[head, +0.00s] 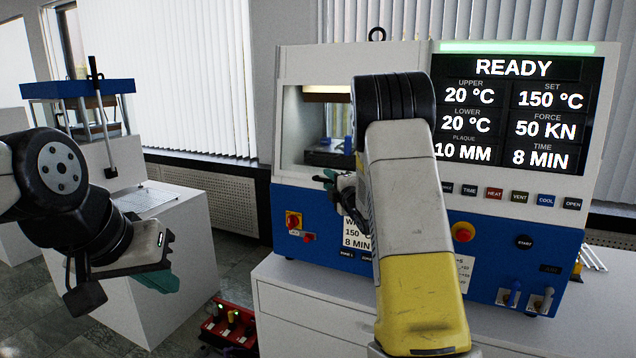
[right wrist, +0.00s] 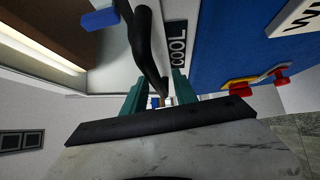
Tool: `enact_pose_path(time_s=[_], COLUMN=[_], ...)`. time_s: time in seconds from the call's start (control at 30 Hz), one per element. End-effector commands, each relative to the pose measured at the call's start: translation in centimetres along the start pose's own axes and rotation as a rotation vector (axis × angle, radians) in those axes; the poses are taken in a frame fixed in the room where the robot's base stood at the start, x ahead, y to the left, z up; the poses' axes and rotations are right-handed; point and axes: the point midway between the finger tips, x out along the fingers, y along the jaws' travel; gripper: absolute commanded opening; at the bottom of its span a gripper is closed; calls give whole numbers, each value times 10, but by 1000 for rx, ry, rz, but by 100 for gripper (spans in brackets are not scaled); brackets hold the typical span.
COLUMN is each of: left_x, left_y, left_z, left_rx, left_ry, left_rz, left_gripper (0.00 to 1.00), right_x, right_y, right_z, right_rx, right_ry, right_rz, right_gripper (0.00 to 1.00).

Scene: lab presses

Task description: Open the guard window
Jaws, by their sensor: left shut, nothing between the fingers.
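The press (head: 290,225) stands in the middle of the head view with its screen reading READY. Its guard window area (head: 303,125) is at the left of the front, with the lit chamber showing there; I cannot tell how far the clear guard is raised. In the right wrist view, a black bar handle (right wrist: 146,45) runs down between the teal fingers of my right gripper (right wrist: 160,95). The fingers are apart, with a gap visible beside the bar. My right forearm covers part of the press in the head view. My left gripper (head: 155,283) is shut and empty at the left.
A white cabinet (head: 310,305) carries the press. Buttons and switches line its blue lower front, including a red emergency knob (head: 462,232). A smaller blue-topped press (head: 75,88) stands on a white pedestal at the left. A red box (head: 235,318) sits on the floor.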

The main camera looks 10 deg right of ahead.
Motion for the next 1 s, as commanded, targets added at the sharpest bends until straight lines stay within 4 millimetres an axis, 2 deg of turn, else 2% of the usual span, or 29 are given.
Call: enact_pose_path(time_s=[0.17, 0.37, 1.0], left_x=[0, 0, 0], left_y=[0, 0, 0], left_z=[0, 0, 0], left_rx=[0, 0, 0], left_ry=[0, 0, 0], left_rz=[0, 0, 0], left_gripper=[0, 0, 0], right_x=[0, 0, 0], right_y=[0, 0, 0], right_z=[0, 0, 0], right_rx=[1, 1, 1], right_ry=[0, 0, -1], right_rz=[0, 0, -1], right_gripper=[34, 0, 0])
